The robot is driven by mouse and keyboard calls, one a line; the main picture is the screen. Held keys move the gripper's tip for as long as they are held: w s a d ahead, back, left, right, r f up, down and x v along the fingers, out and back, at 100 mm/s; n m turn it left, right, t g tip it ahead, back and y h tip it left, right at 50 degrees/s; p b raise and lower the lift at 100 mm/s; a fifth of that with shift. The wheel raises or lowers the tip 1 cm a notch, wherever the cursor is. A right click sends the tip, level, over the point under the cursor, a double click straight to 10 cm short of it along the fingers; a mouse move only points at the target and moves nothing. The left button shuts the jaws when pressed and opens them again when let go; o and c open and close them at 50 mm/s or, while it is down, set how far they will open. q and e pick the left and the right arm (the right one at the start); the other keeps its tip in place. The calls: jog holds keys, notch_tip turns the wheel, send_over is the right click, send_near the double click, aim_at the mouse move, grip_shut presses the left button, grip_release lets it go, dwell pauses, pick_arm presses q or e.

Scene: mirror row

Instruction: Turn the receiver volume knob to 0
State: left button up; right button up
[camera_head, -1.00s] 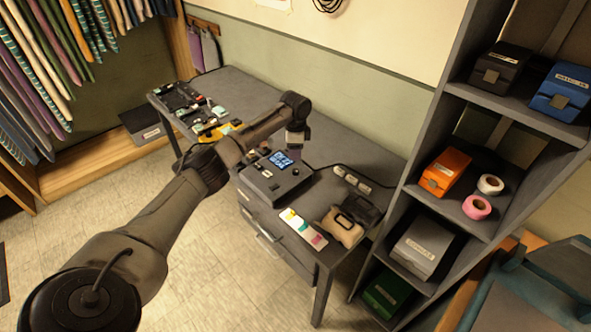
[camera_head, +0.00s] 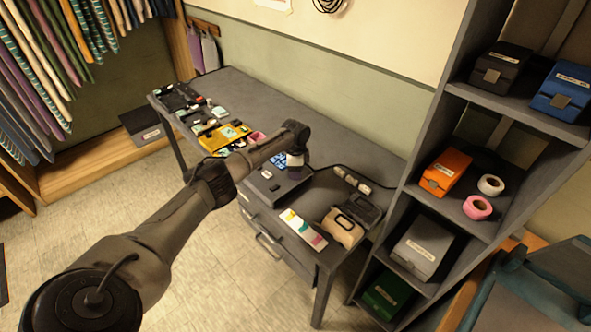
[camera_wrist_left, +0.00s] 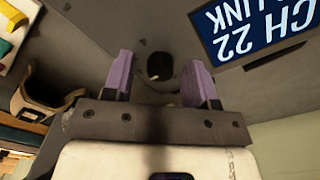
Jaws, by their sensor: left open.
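The receiver (camera_head: 262,190) is a dark box on the desk with a blue lit screen (camera_head: 279,159). In the left wrist view the screen (camera_wrist_left: 262,25) appears upside down and reads "CH 22" and "LINK". A round black knob (camera_wrist_left: 160,66) sits on the receiver's grey face. My left gripper (camera_head: 295,172) is over the receiver's right part and hides the knob in the head view. In the left wrist view its two purple fingers (camera_wrist_left: 160,82) are open, one on each side of the knob's line. I cannot tell whether they touch it. My right gripper is not in view.
On the desk (camera_head: 330,147), a tan case (camera_head: 342,228) and a card with coloured marks (camera_head: 303,229) lie right of the receiver. A power strip (camera_head: 352,180) lies behind. A yellow tray (camera_head: 222,137) is at left. A grey shelf (camera_head: 425,195) stands close on the right.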

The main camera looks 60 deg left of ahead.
pick_arm(q)
jog(key=shift+c, duration=0.3)
jog(key=c, duration=0.9)
jog(key=shift+o, duration=0.2)
jog(key=shift+r+n+p, duration=0.25)
jog(key=shift+n+p, duration=0.85)
jog(key=shift+p, duration=0.1)
jog(key=n+p, duration=0.2)
jog(key=n, duration=0.1)
jog(key=shift+n, duration=0.3)
jog(key=n+p, duration=0.1)
jog(key=n, duration=0.1)
jog(key=shift+f+n+p, duration=0.1)
jog(key=shift+n+p, duration=0.25)
jog(key=shift+n, duration=0.05)
jog(key=n+p, duration=0.1)
jog(key=n, duration=0.2)
jog(key=shift+n, duration=0.3)
jog(key=n+p, duration=0.1)
jog(key=n, duration=0.3)
jog(key=shift+n, duration=1)
